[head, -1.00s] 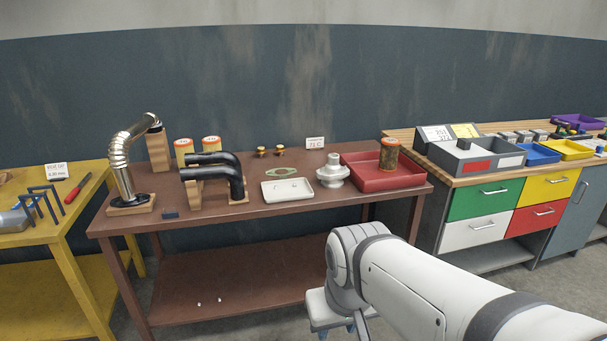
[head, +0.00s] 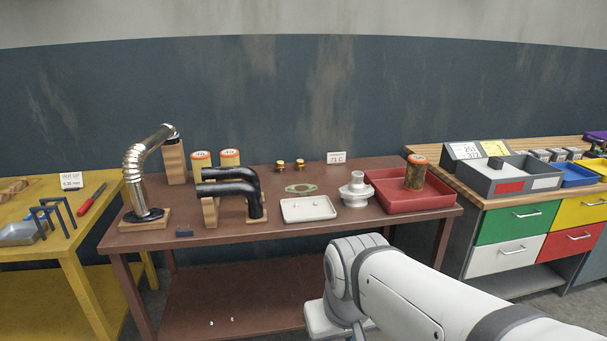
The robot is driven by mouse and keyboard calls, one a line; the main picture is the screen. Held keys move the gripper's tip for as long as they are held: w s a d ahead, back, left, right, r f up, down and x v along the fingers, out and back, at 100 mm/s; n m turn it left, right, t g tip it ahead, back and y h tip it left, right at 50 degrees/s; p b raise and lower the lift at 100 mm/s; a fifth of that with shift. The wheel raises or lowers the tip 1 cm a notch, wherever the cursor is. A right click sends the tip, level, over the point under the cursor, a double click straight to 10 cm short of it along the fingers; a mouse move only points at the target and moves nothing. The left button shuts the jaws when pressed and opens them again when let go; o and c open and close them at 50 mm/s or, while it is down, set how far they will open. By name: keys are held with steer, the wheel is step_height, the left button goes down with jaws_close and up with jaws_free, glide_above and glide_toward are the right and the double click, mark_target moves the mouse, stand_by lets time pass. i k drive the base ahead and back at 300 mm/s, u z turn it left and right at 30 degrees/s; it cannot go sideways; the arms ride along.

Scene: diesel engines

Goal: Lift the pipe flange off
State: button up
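A shiny corrugated metal pipe (head: 134,170) rises from a dark flange (head: 143,215) on a wooden block (head: 132,226) at the left of the brown table. Its upper end bends right to a dark end piece on a taller wooden block (head: 175,162). The flange appears seated at the pipe's foot; bolts are too small to tell. My arm reaches in from the lower right, in front of the table and well apart from the pipe. My gripper's fingers are below the picture's bottom edge.
A yellow table (head: 75,238) adjoins at left.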

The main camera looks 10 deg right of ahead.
mark_target(355, 188)
steer(key=z, duration=0.4)
steer(key=i, duration=1.3)
steer(key=z, duration=0.85)
